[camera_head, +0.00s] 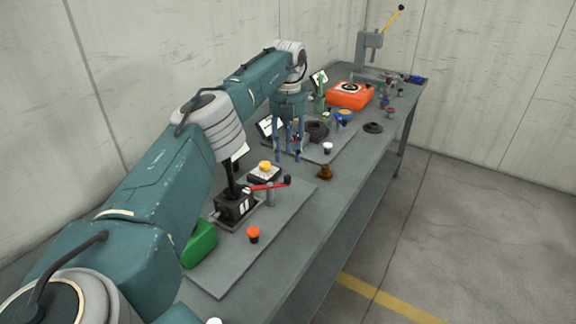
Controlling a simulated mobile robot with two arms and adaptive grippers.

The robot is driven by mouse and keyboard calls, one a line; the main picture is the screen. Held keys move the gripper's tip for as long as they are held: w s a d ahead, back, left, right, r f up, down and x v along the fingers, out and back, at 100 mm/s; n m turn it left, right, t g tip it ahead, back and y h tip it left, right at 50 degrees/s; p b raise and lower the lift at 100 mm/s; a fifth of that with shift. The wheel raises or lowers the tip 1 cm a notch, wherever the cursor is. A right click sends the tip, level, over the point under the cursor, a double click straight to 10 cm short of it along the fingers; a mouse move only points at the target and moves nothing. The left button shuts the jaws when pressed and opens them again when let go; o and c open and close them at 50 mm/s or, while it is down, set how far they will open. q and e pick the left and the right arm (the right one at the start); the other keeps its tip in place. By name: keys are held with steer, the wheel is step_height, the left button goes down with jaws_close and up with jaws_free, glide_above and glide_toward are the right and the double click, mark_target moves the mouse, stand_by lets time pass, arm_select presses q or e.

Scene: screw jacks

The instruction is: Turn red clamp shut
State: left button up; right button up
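A clamp with a red lever (267,187) stands on a grey plate on the near part of the bench. My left arm reaches over from the left. Its gripper (288,155) points down beyond the clamp, apart from the lever. Its blue fingers look spread with nothing seen between them. My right gripper is not in view.
A yellow button on a box (265,170), an orange-topped knob (253,234) and a green object (200,243) are near the clamp. An orange box (349,95) and a lever press (371,48) stand farther back.

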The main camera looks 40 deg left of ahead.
arm_select(q)
steer(key=shift+r, duration=1.75)
